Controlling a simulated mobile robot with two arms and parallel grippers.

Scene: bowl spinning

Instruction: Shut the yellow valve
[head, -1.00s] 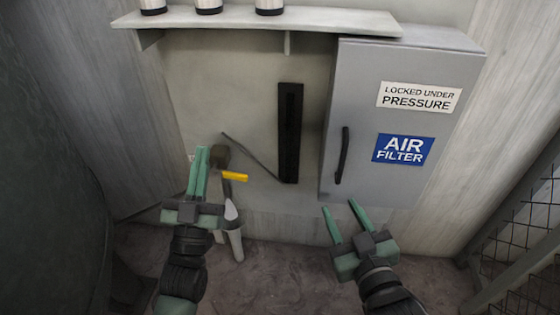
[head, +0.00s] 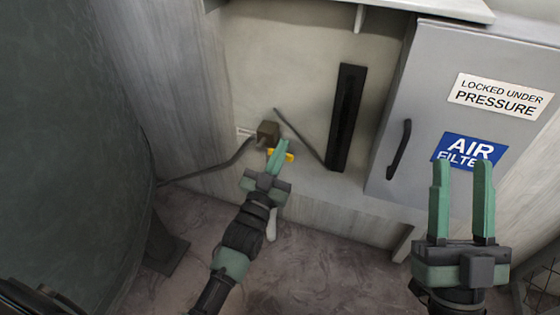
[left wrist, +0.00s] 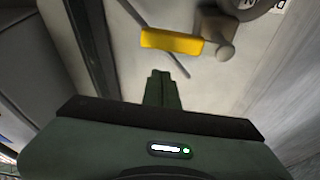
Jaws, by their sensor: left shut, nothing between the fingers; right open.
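The yellow valve handle (head: 288,156) shows in the head view low on the wall, just below a brown box-like fitting (head: 267,132). My left gripper (head: 281,144) is shut and empty, its fingers partly covering the handle; contact cannot be told from the head view. In the left wrist view the yellow handle (left wrist: 172,41) lies sideways beyond the shut fingertips (left wrist: 161,74), with a gap in the picture between them. The handle joins a grey round stem at its right. My right gripper (head: 462,165) is open and empty in front of the grey cabinet.
The grey cabinet (head: 440,95) with "AIR FILTER" and "LOCKED UNDER PRESSURE" labels stands at the right. A black vertical strip (head: 346,115) is on the wall. A large dark rounded body (head: 60,130) fills the left. A cable (head: 215,168) runs left from the fitting.

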